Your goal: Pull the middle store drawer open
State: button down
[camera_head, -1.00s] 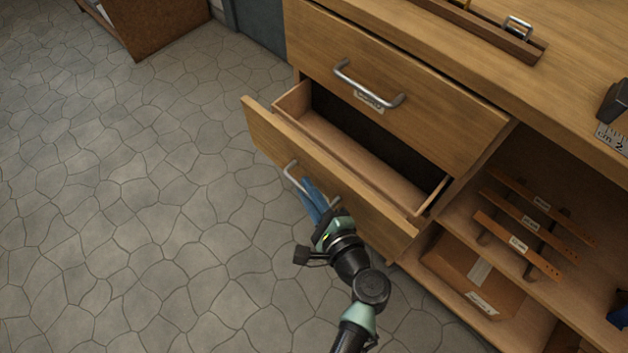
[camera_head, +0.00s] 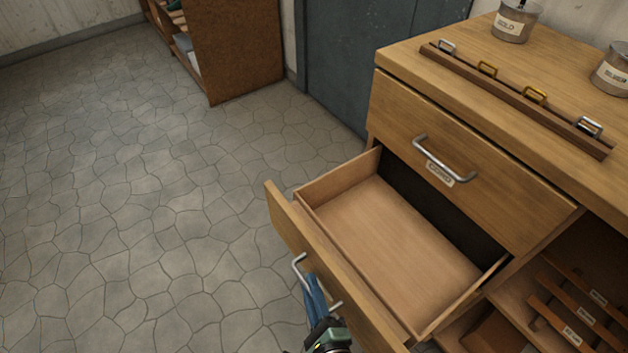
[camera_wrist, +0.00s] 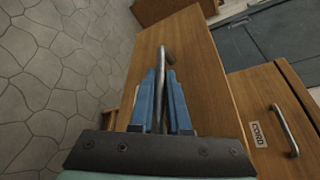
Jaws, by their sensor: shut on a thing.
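The middle store drawer (camera_head: 341,272) stands well out of the wooden cabinet in the head view, and its bare inside floor shows empty. Its front also shows in the wrist view (camera_wrist: 204,75). My gripper (camera_head: 314,293) has blue fingers and is shut on the drawer's metal bar handle (camera_head: 298,266). In the wrist view the fingers of my gripper (camera_wrist: 161,95) lie on both sides of the handle (camera_wrist: 166,55), whose far end sticks out past them. The near part of the handle is partly hidden by the gripper.
A closed drawer (camera_head: 470,170) with a handle and label is above. The worktop (camera_head: 430,75) bears a buckle rack (camera_head: 515,100) and labelled pots (camera_head: 515,22). Open shelves with straps (camera_head: 570,305) are at right. The floor (camera_head: 150,220) at left is clear. A brown cabinet (camera_head: 240,50) stands behind.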

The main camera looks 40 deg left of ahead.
jog(key=c, duration=0.9)
grip_release()
jog(key=p+v, duration=0.2)
jog(key=v, duration=1.1)
jog(key=shift+r, duration=0.1)
jog(key=shift+s, duration=0.1)
